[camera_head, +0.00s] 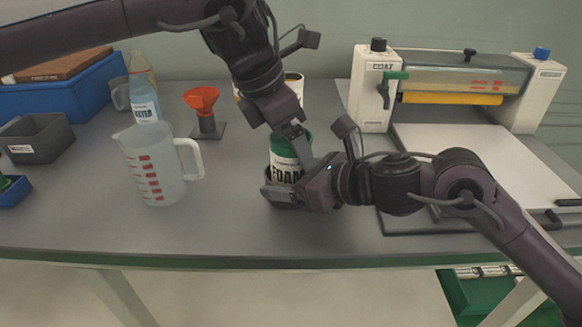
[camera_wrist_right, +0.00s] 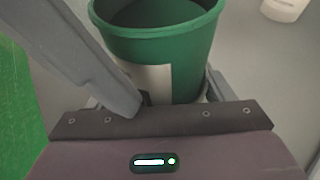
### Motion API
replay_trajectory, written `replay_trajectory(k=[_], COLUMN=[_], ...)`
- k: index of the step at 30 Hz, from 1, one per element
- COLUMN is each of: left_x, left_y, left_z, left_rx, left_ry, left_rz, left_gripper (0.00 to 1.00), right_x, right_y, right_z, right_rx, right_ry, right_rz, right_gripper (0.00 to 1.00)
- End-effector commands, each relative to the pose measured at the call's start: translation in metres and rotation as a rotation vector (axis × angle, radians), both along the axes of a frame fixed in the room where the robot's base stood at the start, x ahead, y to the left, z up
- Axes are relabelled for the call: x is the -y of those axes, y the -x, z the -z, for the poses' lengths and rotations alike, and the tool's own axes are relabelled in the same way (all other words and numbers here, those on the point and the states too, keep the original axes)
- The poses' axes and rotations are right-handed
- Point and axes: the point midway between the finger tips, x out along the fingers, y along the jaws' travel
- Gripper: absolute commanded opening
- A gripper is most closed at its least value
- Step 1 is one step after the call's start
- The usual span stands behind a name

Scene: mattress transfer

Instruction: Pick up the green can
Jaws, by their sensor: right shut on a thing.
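The green can (camera_head: 283,160), with a white band reading "FOAM", stands upright at the front middle of the grey table. In the right wrist view the can (camera_wrist_right: 160,45) is open at the top, with a dark green inside. My right gripper (camera_head: 290,192) comes in from the right and is shut around the can's lower part; the gripper hides some of it. My left gripper (camera_head: 300,145) reaches down from above, close to the can's upper right side. Its fingers overlap the can in view, and I cannot tell whether they touch it or how far they are apart.
A measuring jug (camera_head: 160,175) stands left of the can, with an orange funnel (camera_head: 202,100) on a stand behind. Blue and grey bins (camera_head: 38,140) are at the left. The coating machine (camera_head: 372,110) takes up the right side. The table's front edge is close to the can.

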Motion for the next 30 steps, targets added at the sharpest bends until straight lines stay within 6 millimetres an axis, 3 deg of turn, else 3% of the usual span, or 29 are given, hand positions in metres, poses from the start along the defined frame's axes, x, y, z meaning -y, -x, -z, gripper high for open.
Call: replay_trajectory(k=[3,21,30], left_x=[-0.0001,-0.0002,-0.0003], left_y=[-0.0001,-0.0005,-0.0006], left_z=[-0.0004,-0.0017,-0.0022], left_rx=[0.000,0.002,0.002], left_ry=[0.000,0.001,0.001], left_rz=[0.000,-0.001,-0.001], left_gripper=[0.84,0.08,0.07], right_x=[-0.0003,-0.0003,-0.0003], right_y=[-0.0003,-0.0002,-0.0001], right_z=[-0.0029,-0.0029,-0.0026], right_rx=[0.005,0.005,0.004], right_ry=[-0.004,-0.004,-0.004], right_rz=[0.001,0.001,0.000], right_gripper=[0.37,0.37,0.37])
